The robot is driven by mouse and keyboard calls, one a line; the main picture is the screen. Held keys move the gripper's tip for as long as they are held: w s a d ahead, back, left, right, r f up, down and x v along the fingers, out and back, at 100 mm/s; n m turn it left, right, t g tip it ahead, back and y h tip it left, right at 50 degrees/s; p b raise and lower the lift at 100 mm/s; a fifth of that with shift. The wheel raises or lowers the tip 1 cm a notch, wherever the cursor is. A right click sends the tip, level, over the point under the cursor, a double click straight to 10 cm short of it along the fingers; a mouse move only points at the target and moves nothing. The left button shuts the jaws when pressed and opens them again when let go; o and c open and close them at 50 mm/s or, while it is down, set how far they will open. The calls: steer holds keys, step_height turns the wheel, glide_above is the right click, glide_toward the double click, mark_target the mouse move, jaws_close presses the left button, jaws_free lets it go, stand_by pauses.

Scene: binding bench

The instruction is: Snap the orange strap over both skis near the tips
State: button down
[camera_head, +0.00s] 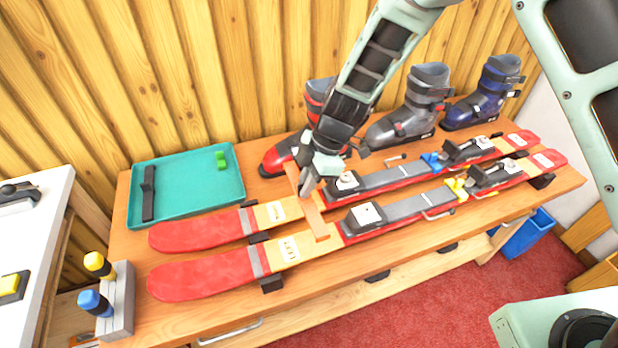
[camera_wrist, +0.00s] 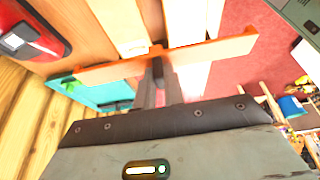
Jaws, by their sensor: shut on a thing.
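The orange strap (camera_head: 317,220) is a flat bar with my gripper (camera_head: 306,188) shut on its middle. It lies crosswise over the yellow parts of the far ski (camera_head: 195,233) and near ski (camera_head: 200,275), just left of the toe bindings. Whether it touches the skis I cannot tell. The red tips point left, away from the strap. In the wrist view the strap (camera_wrist: 215,50) runs across the top of my gripper's fingers (camera_wrist: 158,75), with pale ski strips behind it.
A teal tray (camera_head: 190,212) with a black strip and a green block sits at the back left of the bench (camera_head: 130,245). Boots (camera_head: 395,125) stand behind the skis. A grey holder (camera_head: 120,300) with yellow- and blue-capped tools stands at the left front. A blue bin (camera_head: 528,235) is below right.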

mark_target(306, 202)
steer(key=shift+f+b, duration=1.45)
steer(key=shift+f, duration=1.3)
steer(key=shift+f+b, duration=0.6)
steer(key=shift+b, duration=0.15)
steer(key=c, duration=2)
jaws_free()
jaws_close()
steer(key=shift+r+b, duration=0.1)
steer(key=shift+b, duration=0.2)
steer(key=shift+f+b, duration=2)
steer(key=shift+b, duration=0.05)
